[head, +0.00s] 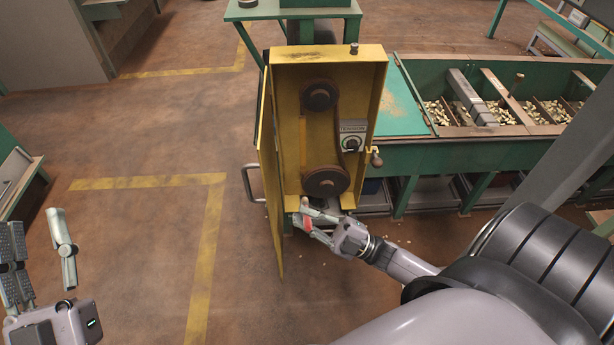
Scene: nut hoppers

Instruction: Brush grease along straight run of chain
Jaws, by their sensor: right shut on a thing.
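An open yellow cabinet (282,70) holds a dark upper sprocket (319,95) and a larger rusty lower sprocket (326,182). The chain's straight runs between them are too small to make out clearly. My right gripper (306,217) is at the cabinet's lower front edge, below the lower sprocket. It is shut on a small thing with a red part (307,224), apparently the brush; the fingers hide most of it. I cannot tell whether it touches the cabinet. My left gripper (42,255) is open and empty at the lower left, well away from the cabinet.
The yellow door (268,175) hangs open on the cabinet's left side. A control box with a dark knob (351,142) is inside at the right. Green hoppers with nuts (440,112) stand to the right. The floor at left is clear, with yellow lines (205,260).

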